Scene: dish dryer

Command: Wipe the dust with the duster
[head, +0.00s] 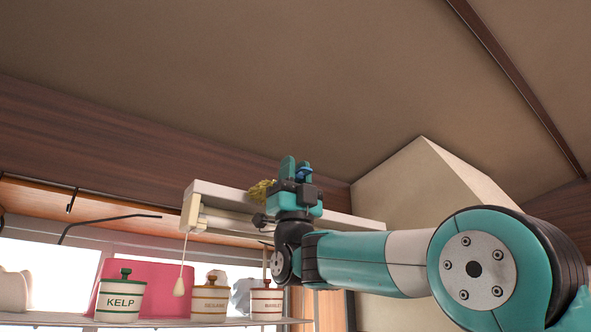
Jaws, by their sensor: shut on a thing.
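My gripper (296,172) is raised near the ceiling, in front of a long white light fixture on the wall. It is shut on the duster, whose small blue part shows between the fingers. The duster's fuzzy yellow head (262,190) shows to the left of my gripper, by the top edge of the light fixture (217,193). I cannot tell whether the head touches the fixture. The rest of the duster is hidden by the gripper. I cannot make out any dust.
A pull cord with a pale knob (179,287) hangs from the fixture's left end. Below is a shelf (150,322) with a KELP jar (121,302), two more lidded jars and a pink board (160,282). A beige cabinet (420,190) stands at the right. Open air lies left of the fixture.

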